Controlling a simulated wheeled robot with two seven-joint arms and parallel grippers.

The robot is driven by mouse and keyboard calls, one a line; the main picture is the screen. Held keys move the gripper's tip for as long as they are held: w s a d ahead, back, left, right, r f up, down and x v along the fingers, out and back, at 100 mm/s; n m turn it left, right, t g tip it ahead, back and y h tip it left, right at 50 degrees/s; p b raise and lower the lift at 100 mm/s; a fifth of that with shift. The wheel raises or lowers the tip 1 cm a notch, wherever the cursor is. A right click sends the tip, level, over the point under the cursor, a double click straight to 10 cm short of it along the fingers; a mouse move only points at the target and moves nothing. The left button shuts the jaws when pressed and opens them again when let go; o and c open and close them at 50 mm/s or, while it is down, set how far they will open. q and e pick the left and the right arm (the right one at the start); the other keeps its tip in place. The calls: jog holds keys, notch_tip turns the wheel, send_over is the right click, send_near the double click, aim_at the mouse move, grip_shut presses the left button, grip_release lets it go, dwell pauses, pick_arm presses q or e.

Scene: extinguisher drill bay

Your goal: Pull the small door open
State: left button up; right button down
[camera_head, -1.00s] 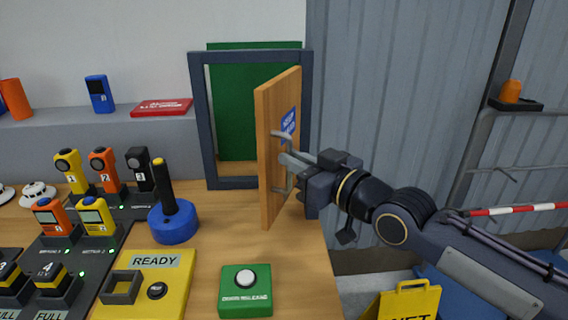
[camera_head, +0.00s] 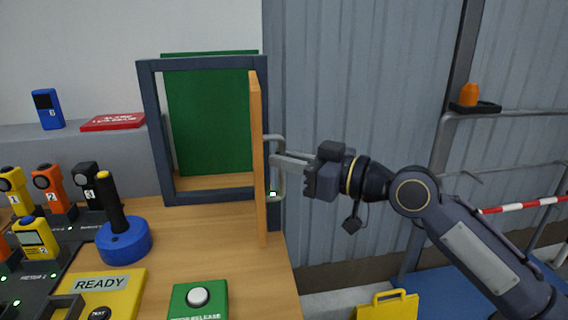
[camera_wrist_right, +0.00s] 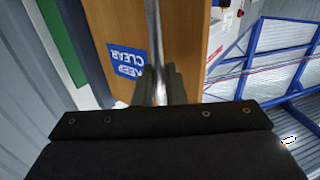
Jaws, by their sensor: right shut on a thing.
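The small wooden door (camera_head: 258,165) stands swung out from its dark blue frame (camera_head: 155,130), seen almost edge-on in the head view. A green panel (camera_head: 210,120) shows through the opening. A grey bar handle (camera_head: 281,150) sits on the door's right face. My right gripper (camera_head: 282,160) is shut on the handle from the right. In the right wrist view the door (camera_wrist_right: 185,45) fills the middle, with a blue "KEEP CLEAR" label (camera_wrist_right: 127,60), and the handle (camera_wrist_right: 153,50) runs into the jaws. The left gripper is not in view.
On the table before the door are a green box with a white button (camera_head: 198,298), a blue-based joystick (camera_head: 124,240) and a yellow READY block (camera_head: 105,290). Several handheld units stand at the left. A yellow sign (camera_head: 388,306) stands at lower right.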

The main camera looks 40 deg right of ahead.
jog(key=shift+d+r, duration=0.15)
jog(key=shift+d, duration=0.35)
jog(key=c, duration=1.8)
grip_release()
jog(key=shift+w, duration=0.15)
jog(key=shift+o, duration=1.1)
jog(key=shift+w+d, duration=0.15)
jog(key=shift+o, duration=0.5)
jog(key=shift+f, duration=0.2)
jog(key=v, duration=0.8)
jog(key=shift+w+a, duration=0.1)
jog(key=shift+a, duration=0.1)
